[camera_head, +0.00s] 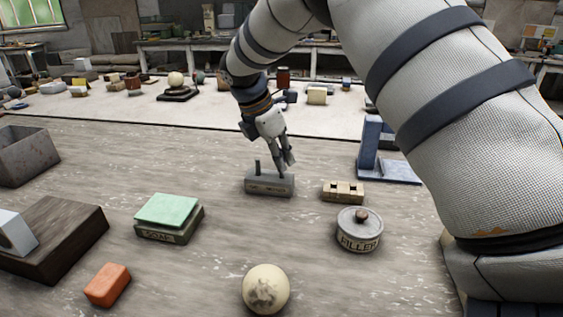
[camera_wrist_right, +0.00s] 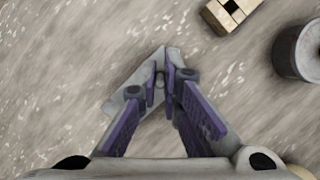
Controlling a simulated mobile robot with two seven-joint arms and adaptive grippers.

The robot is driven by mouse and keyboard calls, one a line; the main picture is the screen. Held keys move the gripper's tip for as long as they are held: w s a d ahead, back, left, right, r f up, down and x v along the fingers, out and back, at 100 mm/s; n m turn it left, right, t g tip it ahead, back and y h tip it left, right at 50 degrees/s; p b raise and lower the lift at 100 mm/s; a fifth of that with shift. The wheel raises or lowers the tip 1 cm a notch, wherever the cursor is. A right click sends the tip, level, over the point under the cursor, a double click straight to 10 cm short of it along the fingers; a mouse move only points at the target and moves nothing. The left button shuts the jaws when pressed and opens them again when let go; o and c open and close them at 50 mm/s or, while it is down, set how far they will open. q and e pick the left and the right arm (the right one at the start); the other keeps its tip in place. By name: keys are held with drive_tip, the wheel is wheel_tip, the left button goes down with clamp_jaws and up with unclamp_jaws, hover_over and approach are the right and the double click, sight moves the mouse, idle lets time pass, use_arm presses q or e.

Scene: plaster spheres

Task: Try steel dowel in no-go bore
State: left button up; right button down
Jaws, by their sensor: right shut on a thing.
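A grey gauge block (camera_head: 262,188) with lettering too small to read lies on the worktable. A short dark upright pin (camera_head: 257,167) stands at its left end. My right gripper (camera_head: 286,168) is over the block's right end, pointing down. In the right wrist view the right gripper's fingertips (camera_wrist_right: 162,80) are closed around a small round grey end, seemingly the steel dowel (camera_wrist_right: 160,79), above the pale block (camera_wrist_right: 122,98). The fingers hide the bore and the dowel's lower end, so I cannot tell whether it is in the bore. My left gripper is out of view.
Right of the block are a tan slotted block (camera_head: 343,191), a FILLER tin (camera_head: 360,232) and a blue stand (camera_head: 390,168). Nearer are a plaster sphere (camera_head: 265,289), a green-topped box (camera_head: 167,210) and an orange block (camera_head: 107,285). Bare table separates them.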

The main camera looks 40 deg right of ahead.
drive_tip(key=shift+r, duration=3.1)
